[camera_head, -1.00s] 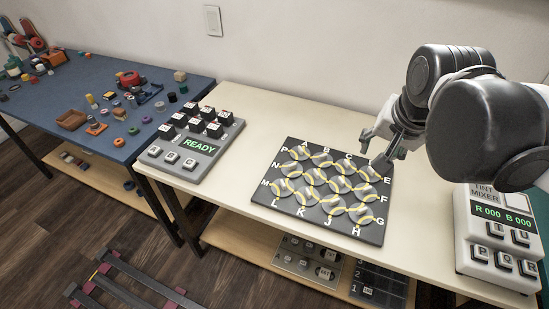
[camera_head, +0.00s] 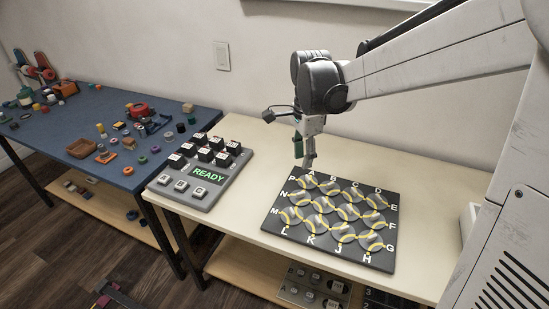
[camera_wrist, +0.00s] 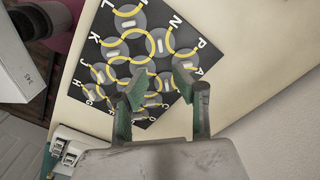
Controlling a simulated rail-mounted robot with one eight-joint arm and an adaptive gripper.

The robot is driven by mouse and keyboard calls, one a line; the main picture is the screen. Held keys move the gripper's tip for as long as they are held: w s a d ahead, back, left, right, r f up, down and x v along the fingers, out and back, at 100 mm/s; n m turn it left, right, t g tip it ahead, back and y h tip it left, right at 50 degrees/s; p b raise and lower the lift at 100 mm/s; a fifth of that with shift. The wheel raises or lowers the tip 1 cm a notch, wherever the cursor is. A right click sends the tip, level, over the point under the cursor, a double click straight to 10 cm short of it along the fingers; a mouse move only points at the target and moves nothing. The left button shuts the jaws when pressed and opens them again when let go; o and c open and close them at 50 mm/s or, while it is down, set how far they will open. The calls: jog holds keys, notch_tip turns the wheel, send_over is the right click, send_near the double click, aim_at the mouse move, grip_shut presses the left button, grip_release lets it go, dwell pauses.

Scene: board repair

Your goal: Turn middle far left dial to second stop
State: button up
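The black square board (camera_head: 384,262) with three rows of round grey dials, each with a yellow curved stripe, lies on the cream bench. Letters run round its rim. The middle far left dial (camera_head: 300,198) is beside the letter N; it also shows in the wrist view (camera_wrist: 158,42), uncovered. My gripper (camera_head: 309,163) points down at the board's far edge, near the letters P and A. In the wrist view my gripper (camera_wrist: 159,86) has its two greenish fingers apart with nothing between them. The fingers hide some dials further along the board there.
A grey keypad box (camera_head: 205,174) reading READY stands left of the board. A blue table (camera_head: 60,125) with many small parts is further left. The wall (camera_head: 270,80) is close behind.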

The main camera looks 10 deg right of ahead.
aim_at(300, 193)
notch_tip(300, 193, down, 14)
jog(key=b, duration=0.3)
dwell(0.4)
jog(key=shift+r, duration=0.1)
grip_shut()
